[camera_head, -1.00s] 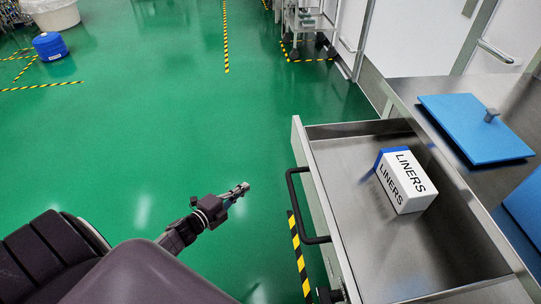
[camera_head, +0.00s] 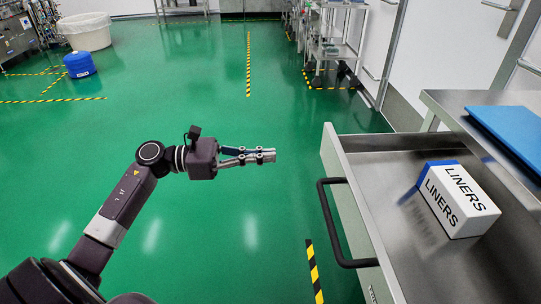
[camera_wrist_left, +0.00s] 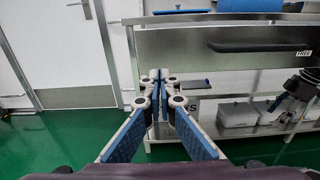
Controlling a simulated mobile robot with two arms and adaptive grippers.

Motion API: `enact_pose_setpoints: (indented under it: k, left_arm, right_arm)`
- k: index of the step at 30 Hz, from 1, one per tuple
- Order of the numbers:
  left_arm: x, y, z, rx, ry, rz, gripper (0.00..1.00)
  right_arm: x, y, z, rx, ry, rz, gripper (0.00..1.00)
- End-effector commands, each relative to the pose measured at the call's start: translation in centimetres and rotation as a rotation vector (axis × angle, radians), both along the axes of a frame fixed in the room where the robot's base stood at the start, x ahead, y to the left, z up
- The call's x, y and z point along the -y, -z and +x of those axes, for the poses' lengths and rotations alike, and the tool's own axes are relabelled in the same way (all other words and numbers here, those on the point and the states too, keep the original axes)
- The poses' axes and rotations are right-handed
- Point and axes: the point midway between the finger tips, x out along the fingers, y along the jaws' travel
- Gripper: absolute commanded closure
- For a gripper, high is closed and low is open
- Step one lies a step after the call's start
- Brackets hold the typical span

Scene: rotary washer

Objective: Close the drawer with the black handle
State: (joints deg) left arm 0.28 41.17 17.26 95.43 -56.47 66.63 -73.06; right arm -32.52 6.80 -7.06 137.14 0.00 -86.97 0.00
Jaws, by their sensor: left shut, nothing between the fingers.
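The drawer (camera_head: 362,214) with the black handle (camera_head: 326,215) stands open at the right of the head view. A white LINERS box (camera_head: 459,200) with a blue end lies in it. My left gripper (camera_head: 274,155) is shut and empty, left of the drawer front and apart from the handle. In the left wrist view its closed fingertips (camera_wrist_left: 160,77) point toward the steel drawer front (camera_wrist_left: 185,55), with the dark handle (camera_wrist_left: 262,46) to their right. A dark jointed part (camera_wrist_left: 298,86) at the right edge looks like my right gripper; its jaws are unclear.
A steel counter (camera_head: 455,108) with a blue board (camera_head: 510,128) on it stands beside the drawer. Under it, the wrist view shows a shelf with grey boxes (camera_wrist_left: 238,115). The green floor (camera_head: 190,105) left of the drawer is clear. A blue drum (camera_head: 79,65) stands far back.

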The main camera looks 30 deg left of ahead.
Motion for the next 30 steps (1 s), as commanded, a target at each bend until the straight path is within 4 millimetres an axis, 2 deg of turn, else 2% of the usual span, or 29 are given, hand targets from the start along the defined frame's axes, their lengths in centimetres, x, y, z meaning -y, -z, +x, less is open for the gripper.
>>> enact_pose_setpoints:
  k: [9,15,21,30]
  left_arm:
    - [5.7,-0.3,3.9,0.002,0.000,-0.007,1.00]
    - [8.3,-0.2,5.7,0.000,-0.001,-0.006,1.00]
    - [9.4,-0.1,6.4,-0.002,-0.002,-0.005,1.00]
    - [9.5,0.0,6.5,-0.003,-0.002,-0.004,1.00]
  right_arm:
    - [-0.1,1.4,0.4,-0.007,-0.001,-0.001,0.39]
    - [-0.1,2.2,0.5,-0.012,-0.001,0.000,0.39]
    - [-0.1,2.5,0.6,-0.010,-0.001,0.000,0.39]
    - [-0.1,2.6,0.6,-0.010,-0.001,0.000,0.39]
